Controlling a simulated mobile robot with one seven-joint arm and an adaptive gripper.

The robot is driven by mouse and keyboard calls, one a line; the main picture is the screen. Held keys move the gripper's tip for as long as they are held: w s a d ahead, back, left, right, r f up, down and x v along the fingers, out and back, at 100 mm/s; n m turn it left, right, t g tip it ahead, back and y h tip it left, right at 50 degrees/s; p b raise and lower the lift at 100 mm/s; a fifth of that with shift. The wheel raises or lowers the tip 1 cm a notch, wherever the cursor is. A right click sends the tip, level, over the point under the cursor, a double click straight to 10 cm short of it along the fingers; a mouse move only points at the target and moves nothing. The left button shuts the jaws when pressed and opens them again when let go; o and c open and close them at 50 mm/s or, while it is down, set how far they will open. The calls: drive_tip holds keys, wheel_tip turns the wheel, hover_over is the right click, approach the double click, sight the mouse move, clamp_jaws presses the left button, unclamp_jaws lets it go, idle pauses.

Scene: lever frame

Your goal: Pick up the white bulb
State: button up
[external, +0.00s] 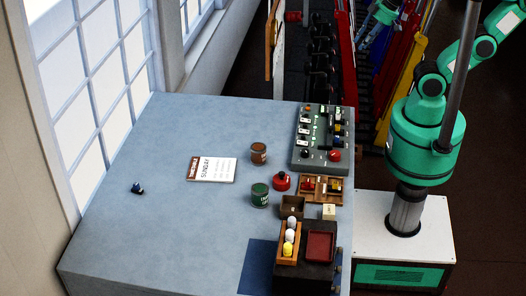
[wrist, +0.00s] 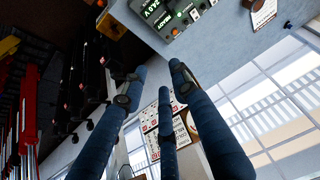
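A small wooden rack (external: 279,243) stands on a dark box near the table's front right. It holds a white bulb (external: 291,222) at its far end, a second pale bulb (external: 289,236) in the middle and a yellow bulb (external: 288,249) at the near end. All three stand in a row. My gripper (wrist: 158,74) shows in the wrist view as dark blue fingers spread apart, with nothing between them.
A control panel (external: 321,138) stands at the table's far right. A brown can (external: 258,153), green can (external: 260,194), red button (external: 281,181) and wooden tray (external: 321,188) stand close by the rack. A red-lined tray (external: 320,246) is right beside it. The table's left is mostly clear.

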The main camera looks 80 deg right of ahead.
drive_tip(key=w+a+r+n+g+y+p, duration=0.1)
drive_tip(key=w+a+r+p, duration=0.2)
drive_tip(key=w+a+r, duration=0.5)
drive_tip(key=w+a+r+n+g+p, duration=0.1)
drive_tip(key=w+a+r+p, duration=0.1)
drive_tip(key=w+a+r, duration=0.6)
drive_tip(key=w+a+n+g+p, duration=0.1)
drive_tip(key=w+a+p, duration=0.1)
drive_tip(key=w+a, duration=0.65)
drive_tip(key=w+a+n+p, duration=0.2)
drive_tip(key=w+a, duration=0.4)
drive_tip(key=a, duration=0.5)
drive_tip(key=w+a+f+n+g+p, duration=0.1)
drive_tip(key=a+f+p, duration=0.15)
drive_tip(key=a, duration=1.05)
drive_tip(key=w+a+f+n+g+p, duration=0.1)
drive_tip(key=a+f+p, duration=0.15)
drive_tip(key=a, duration=0.95)
drive_tip(key=s+a+f+p, duration=0.1)
drive_tip(key=s+a+f, duration=0.3)
drive_tip(key=a, duration=0.4)
drive_tip(key=s+a+f+n+p, duration=0.1)
drive_tip(key=s+a+f, duration=0.3)
drive_tip(key=a, duration=0.5)
drive_tip(key=s+a+f+n+h+p, duration=0.1)
drive_tip(key=s+a+f, duration=0.3)
drive_tip(key=a+f, duration=0.3)
drive_tip(key=shift+s+a+f+g+p, duration=0.3)
drive_tip(key=shift+s+a+f+p, duration=0.1)
drive_tip(key=shift+a, duration=0.45)
